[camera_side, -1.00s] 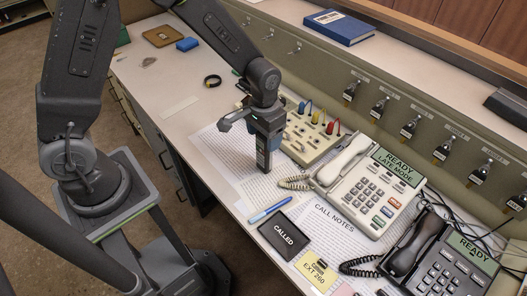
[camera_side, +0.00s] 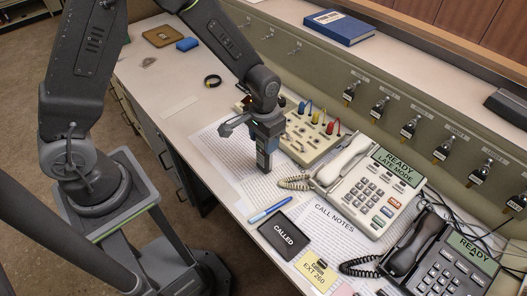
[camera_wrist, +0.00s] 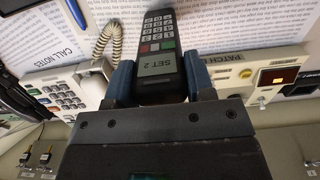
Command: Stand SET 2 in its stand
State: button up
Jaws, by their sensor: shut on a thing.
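SET 2 (camera_wrist: 158,58) is a dark handset with a keypad and a small screen that reads "SET 2". My gripper (camera_wrist: 160,78) is shut on it, with one blue-grey finger on each side. In the side view my gripper (camera_side: 267,142) points down over the printed sheets, left of the patch board. The handset's lower end (camera_side: 263,161) shows below the fingers, close to the sheets. I cannot tell whether it touches them. I cannot make out a stand for SET 2 in either view.
The patch board (camera_side: 318,148) with coloured plugs is close on the right. The cream phone (camera_side: 373,190) and its coiled cord (camera_side: 294,183) are nearby.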

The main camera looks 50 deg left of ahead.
jog(key=shift+r, duration=0.1)
jog(key=shift+c, duration=0.8)
jog(key=shift+r, duration=2.95)
